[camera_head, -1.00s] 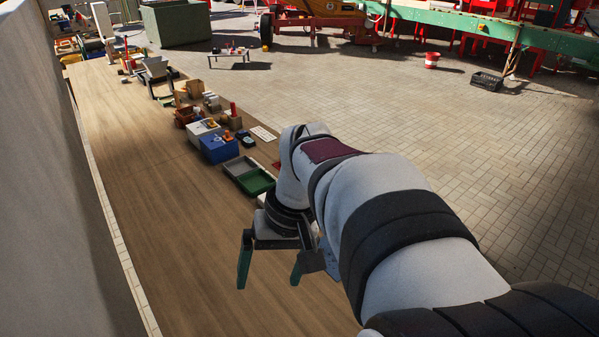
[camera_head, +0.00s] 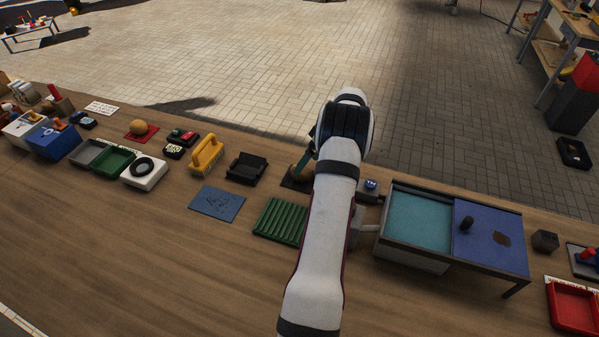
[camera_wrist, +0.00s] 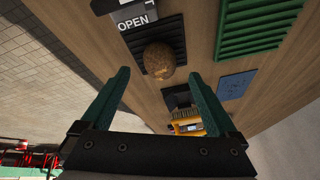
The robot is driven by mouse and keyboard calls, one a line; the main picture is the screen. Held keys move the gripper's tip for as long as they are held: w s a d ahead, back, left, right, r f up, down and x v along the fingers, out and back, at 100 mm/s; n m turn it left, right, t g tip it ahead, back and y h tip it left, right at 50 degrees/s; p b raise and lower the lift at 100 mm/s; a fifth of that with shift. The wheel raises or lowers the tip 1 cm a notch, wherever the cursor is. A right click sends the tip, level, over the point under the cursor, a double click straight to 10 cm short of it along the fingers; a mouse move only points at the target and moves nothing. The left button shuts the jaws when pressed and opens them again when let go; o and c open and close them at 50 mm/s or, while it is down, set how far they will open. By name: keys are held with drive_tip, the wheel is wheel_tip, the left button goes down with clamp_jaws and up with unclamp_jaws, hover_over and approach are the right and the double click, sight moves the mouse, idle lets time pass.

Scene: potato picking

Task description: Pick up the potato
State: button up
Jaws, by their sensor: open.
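A brown, rounded potato (camera_wrist: 158,60) sits on a dark square mat (camera_wrist: 150,33) in the wrist view, upper middle. In the head view the potato (camera_head: 296,171) is largely hidden behind my gripper and arm. My gripper (camera_wrist: 160,77) is open, its two green fingers spread with the potato showing beyond and between their tips. It is empty.
A green ribbed tray (camera_head: 281,221), a black holder (camera_head: 246,168) and a yellow-handled block (camera_head: 207,155) stand left of my arm. A teal and blue box (camera_head: 420,222) stands to the right. The front tabletop is bare.

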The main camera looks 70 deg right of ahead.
sight(301, 173)
drive_tip(key=x, duration=0.5)
drive_tip(key=shift+c, duration=0.2)
